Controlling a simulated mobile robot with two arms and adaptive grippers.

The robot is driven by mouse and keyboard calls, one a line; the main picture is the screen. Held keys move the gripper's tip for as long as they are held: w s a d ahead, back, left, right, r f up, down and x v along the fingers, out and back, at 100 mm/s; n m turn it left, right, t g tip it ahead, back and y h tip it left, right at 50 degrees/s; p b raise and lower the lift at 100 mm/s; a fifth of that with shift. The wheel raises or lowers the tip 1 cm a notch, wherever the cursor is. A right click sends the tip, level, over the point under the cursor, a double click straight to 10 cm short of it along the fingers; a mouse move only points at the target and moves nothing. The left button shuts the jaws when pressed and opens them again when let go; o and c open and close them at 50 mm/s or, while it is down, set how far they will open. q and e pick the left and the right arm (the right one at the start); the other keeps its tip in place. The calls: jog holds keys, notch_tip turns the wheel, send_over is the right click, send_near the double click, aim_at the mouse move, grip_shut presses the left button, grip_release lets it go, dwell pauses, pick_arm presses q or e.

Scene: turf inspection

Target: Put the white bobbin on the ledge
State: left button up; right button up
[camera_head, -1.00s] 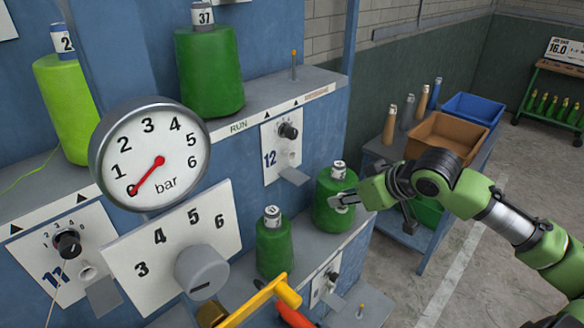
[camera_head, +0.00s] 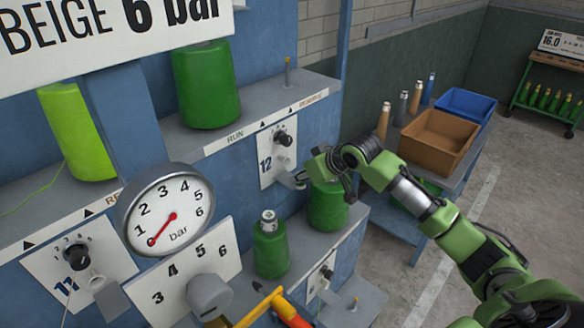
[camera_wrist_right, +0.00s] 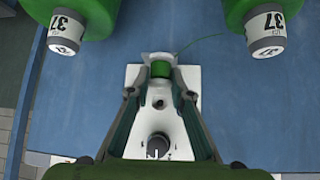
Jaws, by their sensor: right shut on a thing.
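My right gripper (camera_head: 303,168) is in front of the lower part of panel 12 (camera_head: 277,150), above a large green yarn package (camera_head: 327,208). In the right wrist view the gripper (camera_wrist_right: 160,75) is shut on a small white bobbin (camera_wrist_right: 160,58) wound with green thread; a loose green end trails to the right. The bobbin is hard to make out in the head view. A small grey ledge (camera_head: 287,180) juts from below panel 12, partly hidden by the gripper; whether the bobbin touches it I cannot tell. My left gripper is not in view.
A knob (camera_head: 283,138) sits on panel 12. Another green package (camera_head: 270,248) stands on the lower shelf. A pressure gauge (camera_head: 165,211) is at left. A brown bin (camera_head: 438,140) and a blue bin (camera_head: 466,104) stand on the right cart.

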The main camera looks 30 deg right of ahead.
jog(key=w, duration=0.1)
jog(key=w+p, duration=0.1)
jog(key=w+a, duration=0.1)
jog(key=shift+w+r, duration=0.25)
jog(key=shift+w, duration=0.05)
jog(key=shift+f+p, duration=0.25)
jog(key=shift+p, duration=0.45)
jog(key=shift+f, duration=0.3)
jog(key=shift+s+d, duration=0.1)
jog(key=o, duration=0.9)
jog(key=shift+f, duration=0.1)
